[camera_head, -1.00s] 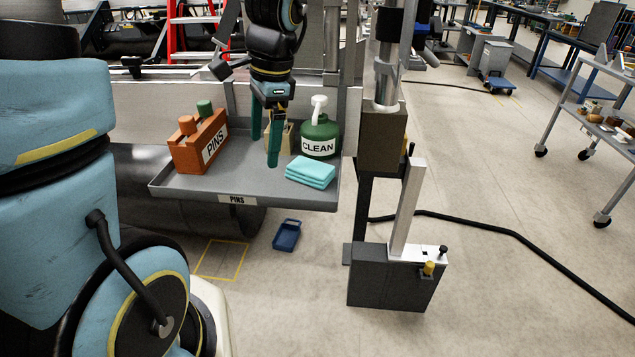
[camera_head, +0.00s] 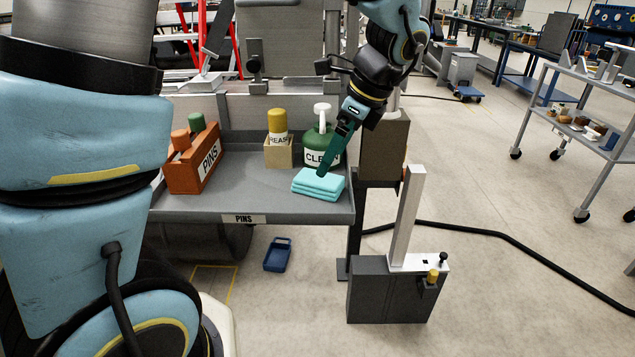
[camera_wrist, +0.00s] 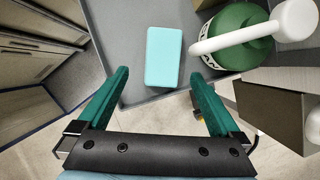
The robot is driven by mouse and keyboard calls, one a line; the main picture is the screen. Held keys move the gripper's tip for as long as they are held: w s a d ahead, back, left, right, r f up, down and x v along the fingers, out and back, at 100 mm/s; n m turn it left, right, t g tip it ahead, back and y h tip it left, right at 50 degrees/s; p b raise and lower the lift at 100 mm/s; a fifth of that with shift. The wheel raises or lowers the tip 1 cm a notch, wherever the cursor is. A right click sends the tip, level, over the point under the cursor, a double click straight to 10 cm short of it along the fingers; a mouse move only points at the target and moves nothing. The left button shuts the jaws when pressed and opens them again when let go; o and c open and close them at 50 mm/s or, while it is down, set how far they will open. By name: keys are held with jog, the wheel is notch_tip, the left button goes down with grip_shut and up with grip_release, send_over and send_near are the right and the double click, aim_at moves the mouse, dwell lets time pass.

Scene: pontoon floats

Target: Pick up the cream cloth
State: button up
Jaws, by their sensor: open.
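The only cloth I see is a folded turquoise stack (camera_head: 318,184), not cream, at the front right of the grey tray (camera_head: 235,205). It also shows in the wrist view (camera_wrist: 165,56), flat and rectangular. My gripper (camera_head: 323,172) is just above or at the cloth in the head view; I cannot tell whether it touches. In the wrist view my gripper (camera_wrist: 160,74) is open, its two green fingers spread wider than the cloth, with the cloth ahead between and beyond the tips. Nothing is held.
A green CLEAN spray bottle (camera_head: 322,144) stands right behind the cloth, its white nozzle (camera_wrist: 294,20) close by. A grey post unit (camera_head: 390,290) is at the right.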

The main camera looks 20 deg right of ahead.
aim_at(318, 178)
jog(key=x, duration=0.2)
jog(key=p+x, duration=0.1)
jog(key=x, duration=0.3)
jog(key=shift+w+a+f, duration=0.2)
jog(key=shift+w+f, duration=0.05)
jog(key=shift+w, duration=0.2)
jog(key=shift+w+f, duration=0.1)
jog(key=shift+f, duration=0.2)
jog(key=shift+f, duration=0.15)
jog(key=shift+c, duration=0.2)
jog(key=c, duration=1.3)
jog(key=shift+r+b, duration=0.35)
jog(key=shift+r, duration=1.65)
jog(key=shift+c, duration=0.2)
jog(key=s+d+b, duration=0.4)
jog(key=s+d, duration=0.7)
jog(key=d, duration=0.2)
jog(key=shift+s+d, duration=0.3)
jog(key=shift+d, duration=0.05)
jog(key=shift+f, duration=0.1)
